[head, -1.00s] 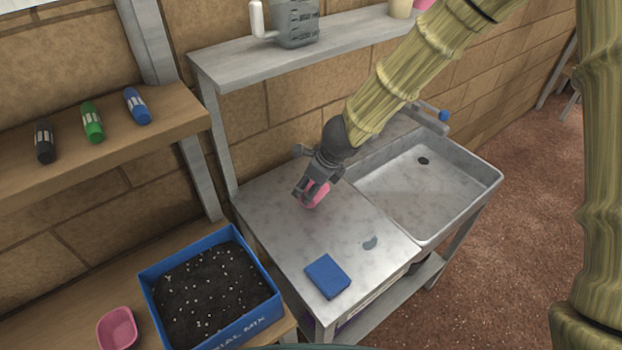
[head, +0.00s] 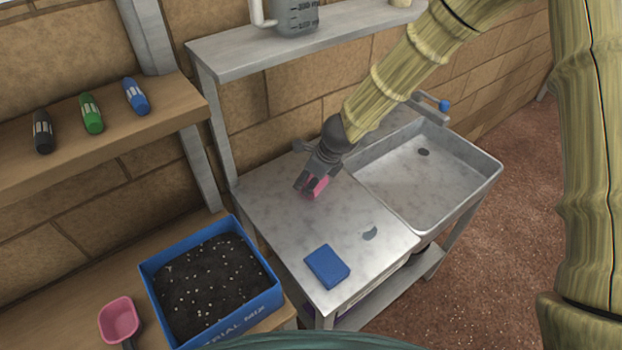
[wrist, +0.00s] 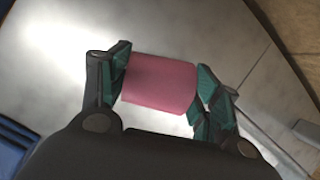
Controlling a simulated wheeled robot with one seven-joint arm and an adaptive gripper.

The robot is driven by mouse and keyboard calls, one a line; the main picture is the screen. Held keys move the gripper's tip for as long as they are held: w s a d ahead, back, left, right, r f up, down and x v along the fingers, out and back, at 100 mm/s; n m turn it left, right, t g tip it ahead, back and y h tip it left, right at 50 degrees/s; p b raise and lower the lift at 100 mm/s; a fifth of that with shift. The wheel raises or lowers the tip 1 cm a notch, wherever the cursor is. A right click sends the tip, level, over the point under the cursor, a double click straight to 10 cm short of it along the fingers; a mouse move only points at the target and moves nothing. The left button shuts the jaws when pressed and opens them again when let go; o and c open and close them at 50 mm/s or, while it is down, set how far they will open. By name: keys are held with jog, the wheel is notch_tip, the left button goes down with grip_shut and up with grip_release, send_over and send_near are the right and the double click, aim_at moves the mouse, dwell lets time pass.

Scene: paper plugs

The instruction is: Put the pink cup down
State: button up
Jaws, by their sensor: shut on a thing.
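The pink cup (wrist: 158,84) is between the two fingers of my gripper (wrist: 160,88) in the wrist view, with a finger against each side. In the head view my gripper (head: 311,184) is over the left part of the metal counter (head: 285,225), and part of the pink cup (head: 319,187) shows between the fingers. The fingers hide the rest of the cup. I cannot tell whether the cup's base touches the counter.
A blue sponge-like block (head: 327,266) lies on the counter's front part. A sink basin (head: 425,180) is to the right. A blue tray of soil (head: 212,285) and a pink scoop (head: 119,320) stand at the left. A shelf (head: 240,55) runs above the counter's back.

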jog(key=shift+f, duration=0.15)
jog(key=o, duration=1.1)
jog(key=shift+r, duration=0.35)
jog(key=p+v, duration=0.4)
jog(key=v, duration=0.7)
jog(key=shift+s+r, duration=0.2)
jog(key=shift+r, duration=0.1)
jog(key=shift+d, duration=0.1)
